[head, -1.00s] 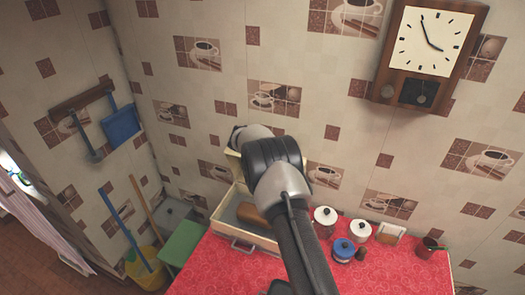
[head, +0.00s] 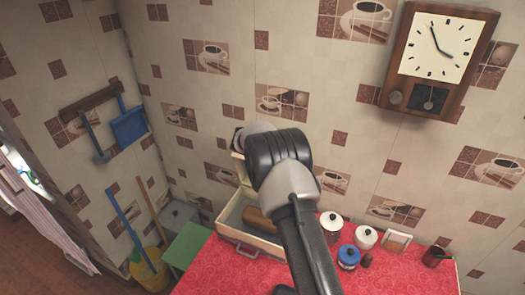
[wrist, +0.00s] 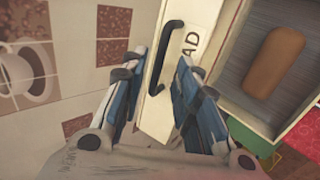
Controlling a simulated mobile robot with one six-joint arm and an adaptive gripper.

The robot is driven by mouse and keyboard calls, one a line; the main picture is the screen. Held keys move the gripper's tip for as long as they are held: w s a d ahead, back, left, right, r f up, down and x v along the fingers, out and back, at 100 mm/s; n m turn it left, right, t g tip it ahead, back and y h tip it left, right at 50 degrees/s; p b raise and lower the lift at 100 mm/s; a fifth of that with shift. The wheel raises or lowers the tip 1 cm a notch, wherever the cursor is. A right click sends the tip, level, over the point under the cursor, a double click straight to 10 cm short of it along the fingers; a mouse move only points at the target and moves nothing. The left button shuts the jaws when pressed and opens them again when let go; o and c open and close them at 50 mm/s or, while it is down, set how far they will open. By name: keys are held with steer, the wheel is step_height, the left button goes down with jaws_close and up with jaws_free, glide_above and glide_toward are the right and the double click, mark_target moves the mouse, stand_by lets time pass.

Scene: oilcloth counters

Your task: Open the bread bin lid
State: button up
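The cream bread bin (head: 248,238) stands on the red counter with its top uncovered and a brown loaf (head: 261,219) inside. Its lid (head: 238,168) is raised at the back, mostly hidden behind my arm in the head view. In the wrist view the lid (wrist: 158,118) shows a black handle (wrist: 158,68) and the letters "AD"; the open bin (wrist: 236,104) and loaf (wrist: 275,62) are to the right. My gripper (wrist: 162,62) is open, one finger on each side of the handle in the picture. I cannot tell whether either finger touches it. The head view hides the gripper.
White-lidded jars (head: 331,222), a blue jar (head: 348,257) and a dark red cup (head: 436,257) stand right of the bin. A green bin (head: 187,245) and a yellow bucket (head: 150,268) are left of the counter. The tiled wall is close behind.

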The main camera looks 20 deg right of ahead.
steer(key=v, duration=0.8)
steer(key=shift+s+r, duration=0.2)
steer(key=shift+a, duration=0.15)
steer(key=s+a+r+m+g+y+b, duration=0.1)
steer(key=s+a+r+m+b, duration=0.25)
steer(key=s, duration=0.75)
steer(key=s+r+m+g+y+b, duration=0.15)
steer(key=s+r+b, duration=0.35)
steer(key=s, duration=0.5)
steer(key=s+a+f+m+y+b, duration=0.1)
steer(key=s+a+f+b, duration=0.2)
steer(key=s, duration=0.6)
steer(key=s+a+f+m+y+b, duration=0.1)
steer(key=s+a+f+b, duration=0.2)
steer(key=s, duration=0.6)
steer(key=s+a+f+m+y+b, duration=0.2)
steer(key=s+a+f+b, duration=0.1)
steer(key=s, duration=0.6)
step_height(320, 180, down, 3)
steer(key=shift+a+r, duration=0.2)
steer(key=shift+a, duration=0.5)
